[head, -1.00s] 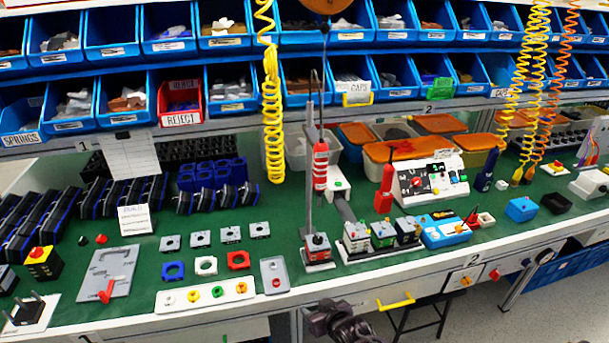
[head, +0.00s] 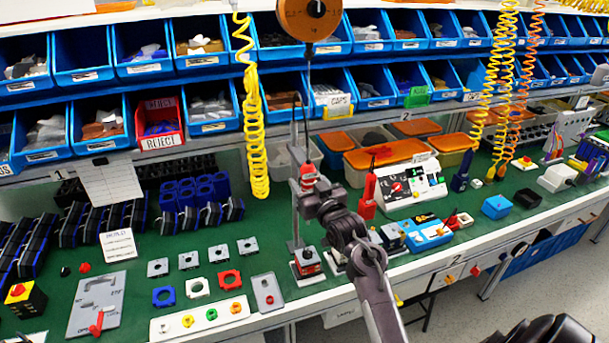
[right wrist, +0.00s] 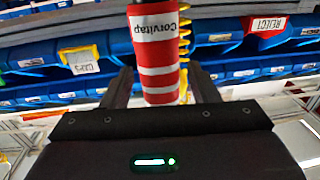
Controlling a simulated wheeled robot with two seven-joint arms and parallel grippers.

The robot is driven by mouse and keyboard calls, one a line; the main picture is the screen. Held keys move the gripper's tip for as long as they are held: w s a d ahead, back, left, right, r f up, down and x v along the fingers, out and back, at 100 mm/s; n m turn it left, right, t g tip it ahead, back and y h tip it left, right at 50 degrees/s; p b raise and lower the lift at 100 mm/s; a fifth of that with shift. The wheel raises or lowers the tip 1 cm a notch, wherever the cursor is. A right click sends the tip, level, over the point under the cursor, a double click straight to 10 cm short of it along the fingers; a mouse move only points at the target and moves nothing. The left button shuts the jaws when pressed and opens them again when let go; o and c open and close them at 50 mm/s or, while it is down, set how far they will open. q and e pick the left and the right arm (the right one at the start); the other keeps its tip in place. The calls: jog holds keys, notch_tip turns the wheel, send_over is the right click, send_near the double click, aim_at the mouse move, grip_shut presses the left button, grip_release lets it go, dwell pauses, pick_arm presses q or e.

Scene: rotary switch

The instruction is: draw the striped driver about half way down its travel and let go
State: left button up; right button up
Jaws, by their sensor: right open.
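The striped driver (head: 307,178), red with white bands, hangs upright on a cable below the round orange-brown balancer reel (head: 309,18). It stands beside a grey post above the bench. In the right wrist view the driver (right wrist: 160,62) bears a "Corvitap" label and shows between the spread fingers. My right gripper (head: 312,190) is open at the driver and covers its lower part in the head view. I cannot tell whether either finger touches it. My left gripper is not in view.
A plain red tool (head: 368,197) stands to the right, near a white control box (head: 405,187). A yellow coiled hose (head: 254,130) hangs to the left. Blue bins line the back.

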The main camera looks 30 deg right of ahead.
jog(key=shift+w+d, duration=0.1)
jog(key=shift+w, duration=0.65)
jog(key=shift+c, duration=0.4)
